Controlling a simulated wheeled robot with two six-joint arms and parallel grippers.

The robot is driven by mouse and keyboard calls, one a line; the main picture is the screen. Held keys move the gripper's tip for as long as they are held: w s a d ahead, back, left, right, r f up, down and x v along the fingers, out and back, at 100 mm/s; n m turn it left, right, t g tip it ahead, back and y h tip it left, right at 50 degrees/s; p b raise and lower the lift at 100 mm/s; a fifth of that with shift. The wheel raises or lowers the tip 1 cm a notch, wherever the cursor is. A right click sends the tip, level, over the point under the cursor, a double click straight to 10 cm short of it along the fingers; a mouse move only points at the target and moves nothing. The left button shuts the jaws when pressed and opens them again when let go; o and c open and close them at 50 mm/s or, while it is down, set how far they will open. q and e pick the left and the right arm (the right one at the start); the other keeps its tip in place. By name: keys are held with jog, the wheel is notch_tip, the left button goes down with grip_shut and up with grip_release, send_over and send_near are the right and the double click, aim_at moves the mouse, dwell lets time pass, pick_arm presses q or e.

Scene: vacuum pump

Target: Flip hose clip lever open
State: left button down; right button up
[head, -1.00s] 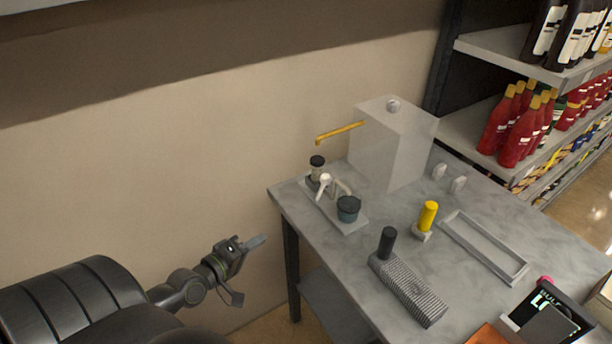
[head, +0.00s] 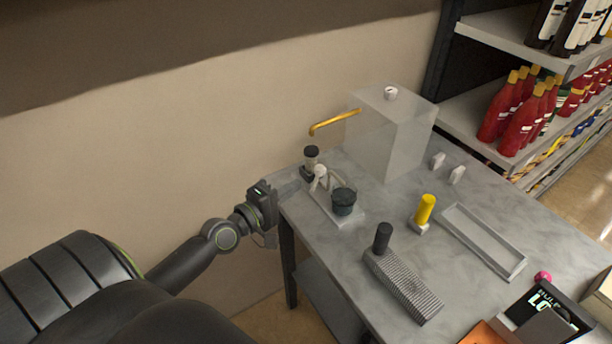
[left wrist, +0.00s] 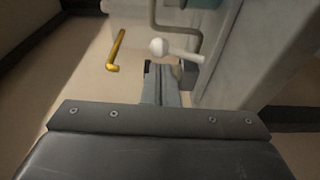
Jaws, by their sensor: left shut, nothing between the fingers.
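A pale lever with a white ball end (head: 319,170) sits on the small pump unit, whose light base plate (head: 347,218) lies at the table's left corner. The ball and its rod also show in the left wrist view (left wrist: 158,47), just beyond my fingertips; I see no clear contact. A yellow bent bar (head: 335,122) juts from the pale box; it also shows in the left wrist view (left wrist: 116,50). My left gripper (head: 296,186) is shut and empty beside the unit's left end. Its fingers (left wrist: 160,75) are together. My right gripper is not in view.
The pale translucent box (head: 390,135) stands behind the unit. A dark jar (head: 343,201) and black-capped cylinder (head: 311,158) flank the lever. A yellow-handled piece (head: 425,209), ribbed block (head: 402,287) and grey tray (head: 483,240) occupy the table's middle and right.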

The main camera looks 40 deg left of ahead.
aim_at(316, 172)
pick_arm(q)
jog(key=w, duration=0.2)
jog(key=w+d, duration=0.1)
jog(key=w, duration=0.1)
jog(key=shift+w, duration=0.4)
jog(key=shift+w+r+p, duration=0.1)
jog(key=shift+r+p, duration=0.05)
jog(key=shift+p, duration=0.5)
jog(key=shift+w+d+r+g+p, duration=0.1)
jog(key=shift+w+r+g+p, duration=0.15)
jog(key=shift+p, duration=0.8)
jog(key=shift+w+d+f+g+p, duration=0.1)
jog(key=shift+w+f+g+p, duration=0.2)
jog(key=shift+p, duration=0.4)
jog(key=shift+w+r, duration=0.1)
jog(key=shift+r, duration=0.15)
